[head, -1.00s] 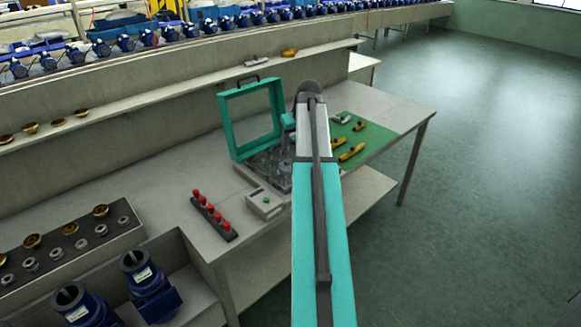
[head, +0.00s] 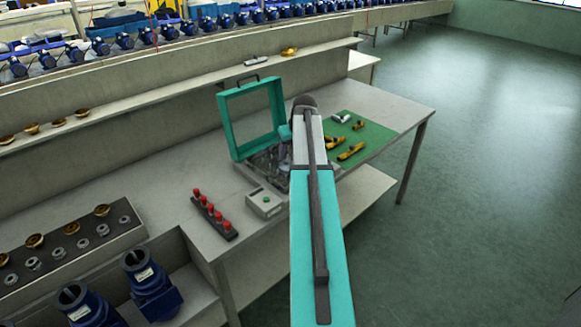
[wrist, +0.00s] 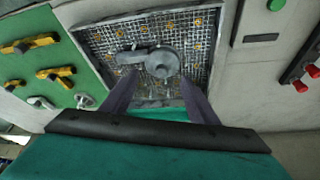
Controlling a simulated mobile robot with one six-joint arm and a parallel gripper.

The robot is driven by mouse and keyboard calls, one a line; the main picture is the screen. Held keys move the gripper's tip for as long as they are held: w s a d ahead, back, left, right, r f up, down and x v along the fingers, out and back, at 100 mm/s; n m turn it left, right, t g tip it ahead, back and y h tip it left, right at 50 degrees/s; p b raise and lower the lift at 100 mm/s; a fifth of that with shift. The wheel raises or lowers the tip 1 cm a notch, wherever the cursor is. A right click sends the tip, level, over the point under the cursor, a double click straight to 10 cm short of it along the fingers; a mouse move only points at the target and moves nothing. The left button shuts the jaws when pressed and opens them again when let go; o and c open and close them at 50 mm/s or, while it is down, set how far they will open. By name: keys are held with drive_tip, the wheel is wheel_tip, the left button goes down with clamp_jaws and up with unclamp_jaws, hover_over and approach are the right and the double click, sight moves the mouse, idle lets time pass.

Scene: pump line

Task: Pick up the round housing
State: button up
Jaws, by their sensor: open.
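The round housing (wrist: 162,63) is a grey disc-shaped part with an arm-like spout to its left in the wrist view. It lies on a metal mesh bed with small orange marks inside the case (wrist: 203,35). My gripper (wrist: 159,78) is open, with its two dark fingers reaching toward the near side of the housing, one on each side. I cannot tell whether they touch it. In the head view the teal case (head: 226,125) stands open on the bench, and my arm hides the gripper and part of the case.
Right of the case, a green mat (head: 375,132) holds brass and grey fittings. A small box with a green button (head: 266,203) and a rack of red-topped pieces (head: 213,216) stand in front of it. The case's raised lid is at the back left.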

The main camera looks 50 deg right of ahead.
sight(288, 161)
drive_tip(key=shift+f, duration=0.1)
drive_tip(key=shift+w+p+x, duration=0.25)
drive_tip(key=shift+p+x, duration=0.5)
drive_tip(key=shift+x, duration=1.65)
drive_tip(key=shift+a, duration=0.1)
drive_tip(key=shift+c, duration=0.4)
drive_tip(key=shift+s, duration=0.1)
clamp_jaws()
